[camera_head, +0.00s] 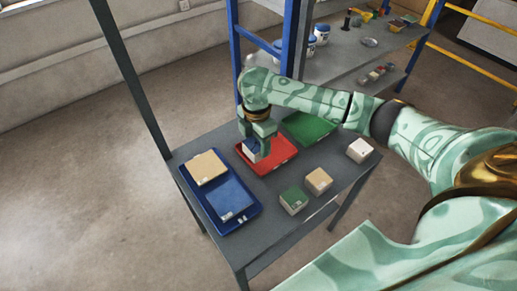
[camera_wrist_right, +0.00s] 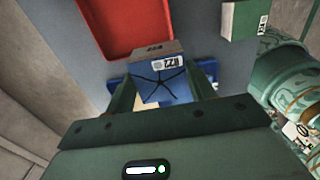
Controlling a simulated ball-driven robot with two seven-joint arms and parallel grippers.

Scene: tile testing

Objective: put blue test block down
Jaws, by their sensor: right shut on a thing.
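The blue test block (camera_wrist_right: 162,84) is between the fingers of my right gripper (camera_wrist_right: 165,72), which is shut on it. In the head view the right gripper (camera_head: 258,132) holds the block (camera_head: 250,151) at the left part of the red tray (camera_head: 282,164). I cannot tell whether the block touches the tray. The red tray also shows in the wrist view (camera_wrist_right: 112,25), beyond the block. My left gripper is not in view.
A blue tray (camera_head: 244,219) with a tan tile (camera_head: 207,167) and a blue tile (camera_head: 230,202) lies on the left of the grey table (camera_head: 262,250). Green (camera_head: 293,201), tan (camera_head: 318,181) and white (camera_head: 360,150) blocks stand on the right. A green tray (camera_head: 312,127) lies behind.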

